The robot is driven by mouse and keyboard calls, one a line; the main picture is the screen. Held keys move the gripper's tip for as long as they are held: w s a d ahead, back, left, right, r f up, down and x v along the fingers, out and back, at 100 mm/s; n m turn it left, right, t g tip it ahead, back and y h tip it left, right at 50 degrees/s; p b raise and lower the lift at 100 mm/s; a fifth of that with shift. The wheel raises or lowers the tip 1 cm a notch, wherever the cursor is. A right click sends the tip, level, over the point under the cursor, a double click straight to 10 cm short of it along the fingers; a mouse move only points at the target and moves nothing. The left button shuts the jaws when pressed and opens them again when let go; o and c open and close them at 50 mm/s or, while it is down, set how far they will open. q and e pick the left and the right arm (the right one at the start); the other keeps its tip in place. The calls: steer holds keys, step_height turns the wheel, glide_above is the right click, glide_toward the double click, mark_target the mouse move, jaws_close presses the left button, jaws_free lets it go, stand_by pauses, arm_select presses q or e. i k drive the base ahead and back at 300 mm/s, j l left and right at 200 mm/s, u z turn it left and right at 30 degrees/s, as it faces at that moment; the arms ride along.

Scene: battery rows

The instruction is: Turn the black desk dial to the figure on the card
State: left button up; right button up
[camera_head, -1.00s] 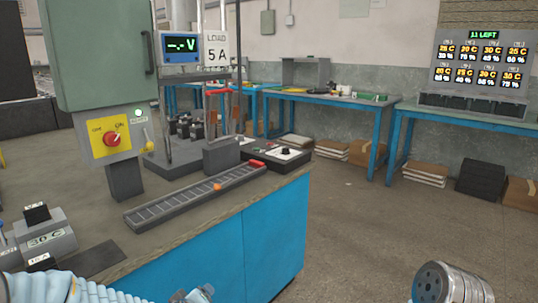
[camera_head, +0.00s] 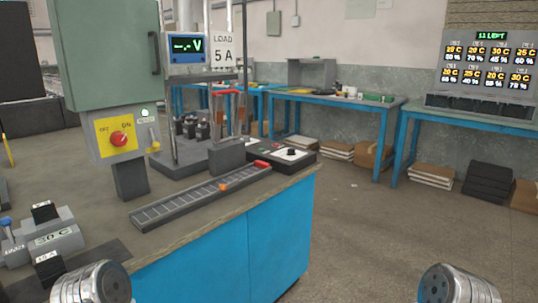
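The card (camera_head: 222,48) is white, reads "LOAD 5 A", and stands at the back of the bench beside a blue meter (camera_head: 186,46) showing a "V". The black desk dial (camera_head: 291,153) appears to be the small knob on a flat black box at the bench's far right corner. Its markings and setting are too small to read. Round metal parts of my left arm (camera_head: 92,284) and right arm (camera_head: 458,285) show at the bottom edge, well short of the dial. No fingers of either gripper show.
On the bench, a long grey slotted rail (camera_head: 195,203) lies before the black box. A green cabinet with a yellow-and-red switch (camera_head: 119,139) stands at the left. Grey blocks (camera_head: 52,240) sit front left. Floor right of the bench (camera_head: 370,235) is clear.

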mark_target(290, 150)
steer(key=i+l, duration=0.4)
steer(key=l, duration=0.15)
steer(key=i+l, duration=0.4)
steer(key=l, duration=0.15)
